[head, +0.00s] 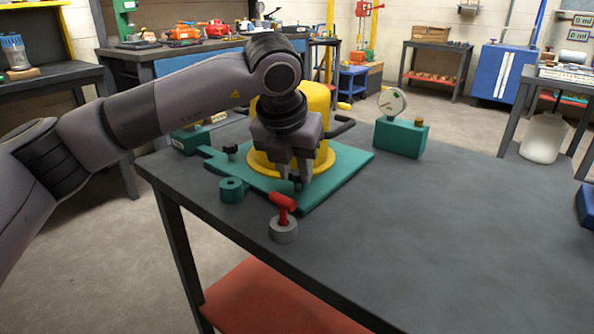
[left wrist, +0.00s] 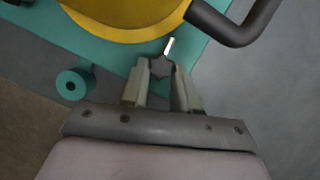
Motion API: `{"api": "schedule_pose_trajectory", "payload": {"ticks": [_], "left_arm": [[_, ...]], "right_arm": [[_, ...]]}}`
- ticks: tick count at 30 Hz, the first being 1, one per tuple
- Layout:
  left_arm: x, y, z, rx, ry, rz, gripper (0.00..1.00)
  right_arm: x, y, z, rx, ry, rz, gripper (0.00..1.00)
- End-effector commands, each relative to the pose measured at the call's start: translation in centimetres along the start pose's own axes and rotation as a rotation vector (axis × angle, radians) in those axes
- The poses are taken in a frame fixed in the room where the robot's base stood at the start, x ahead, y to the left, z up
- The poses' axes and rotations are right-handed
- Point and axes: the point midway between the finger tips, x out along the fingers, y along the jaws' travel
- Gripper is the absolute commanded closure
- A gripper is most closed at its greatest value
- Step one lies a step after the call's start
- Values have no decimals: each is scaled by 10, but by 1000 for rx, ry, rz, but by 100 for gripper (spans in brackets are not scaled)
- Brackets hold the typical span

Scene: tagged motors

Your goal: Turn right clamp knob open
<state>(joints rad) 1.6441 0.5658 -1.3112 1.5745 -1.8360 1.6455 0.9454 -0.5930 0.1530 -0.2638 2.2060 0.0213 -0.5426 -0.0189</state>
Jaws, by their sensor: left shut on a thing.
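My left gripper (head: 297,182) reaches down over the near edge of the teal base plate (head: 345,165). It is shut on the right clamp knob (left wrist: 160,68), a small dark lobed knob with a white bar at its far side in the left wrist view. The fingers (left wrist: 161,88) stand on either side of it. In the head view the fingers mostly hide this knob. Another black clamp knob (head: 230,150) stands on the plate's left side. The yellow motor housing (head: 318,110) sits on the plate, partly behind my arm. My right gripper is not in view.
A red-handled tool on a grey round base (head: 284,230) stands close in front of the plate. A teal ring (head: 232,190) is at the left. A teal block with a dial gauge (head: 400,138) stands at the right. The table's right side (head: 440,230) is clear.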

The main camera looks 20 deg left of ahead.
Motion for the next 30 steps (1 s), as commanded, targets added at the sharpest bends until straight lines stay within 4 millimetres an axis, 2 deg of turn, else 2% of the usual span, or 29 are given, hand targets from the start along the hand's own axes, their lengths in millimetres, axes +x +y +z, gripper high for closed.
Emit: {"api": "schedule_pose_trajectory", "payload": {"ticks": [11, 21, 30], "left_arm": [[-1, 5, 1, 327, 4, -138, 100], [-1, 8, 3, 595, 4, -249, 100], [0, 10, 4, 743, 4, -310, 100]], "right_arm": [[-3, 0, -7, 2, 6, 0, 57], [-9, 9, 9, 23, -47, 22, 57], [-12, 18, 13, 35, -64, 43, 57]]}}
